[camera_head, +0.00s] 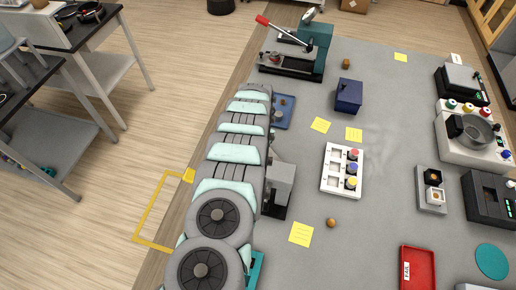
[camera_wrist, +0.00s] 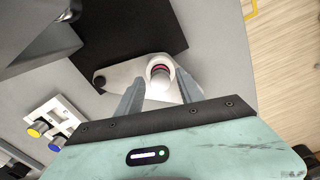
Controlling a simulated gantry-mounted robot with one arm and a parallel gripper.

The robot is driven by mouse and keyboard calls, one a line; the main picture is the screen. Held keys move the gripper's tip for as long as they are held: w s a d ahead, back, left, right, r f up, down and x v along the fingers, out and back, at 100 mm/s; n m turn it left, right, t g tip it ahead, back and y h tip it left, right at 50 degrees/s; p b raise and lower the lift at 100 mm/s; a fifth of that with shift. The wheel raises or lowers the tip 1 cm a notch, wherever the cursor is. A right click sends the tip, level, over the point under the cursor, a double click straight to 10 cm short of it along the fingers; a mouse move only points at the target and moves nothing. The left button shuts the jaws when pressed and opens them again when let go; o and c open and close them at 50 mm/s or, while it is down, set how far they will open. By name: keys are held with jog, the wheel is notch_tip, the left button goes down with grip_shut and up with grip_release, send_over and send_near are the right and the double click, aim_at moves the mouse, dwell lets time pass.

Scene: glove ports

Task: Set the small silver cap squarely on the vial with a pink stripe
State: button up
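In the wrist view, a pale vial with a pink-red band (camera_wrist: 160,74) stands on a light rounded plate (camera_wrist: 118,76). My gripper (camera_wrist: 161,92) has its two fingers apart, one on each side of the vial in this picture; no contact is visible. Whether anything sits on the vial's top is unclear. I cannot pick out the small silver cap with certainty. In the head view my arm hides the gripper and the vial.
A white rack (camera_head: 331,170) holds vials with red, blue and yellow tops. A grey upright device (camera_head: 281,182) stands right beside my arm, and a blue tray (camera_head: 287,123) lies behind it.

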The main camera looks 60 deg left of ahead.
jog(key=shift+o, duration=0.5)
jog(key=shift+r, duration=0.15)
notch_tip(320, 180, up, 10)
jog(key=b, duration=0.2)
jog(key=shift+r, duration=0.25)
dwell(0.4)
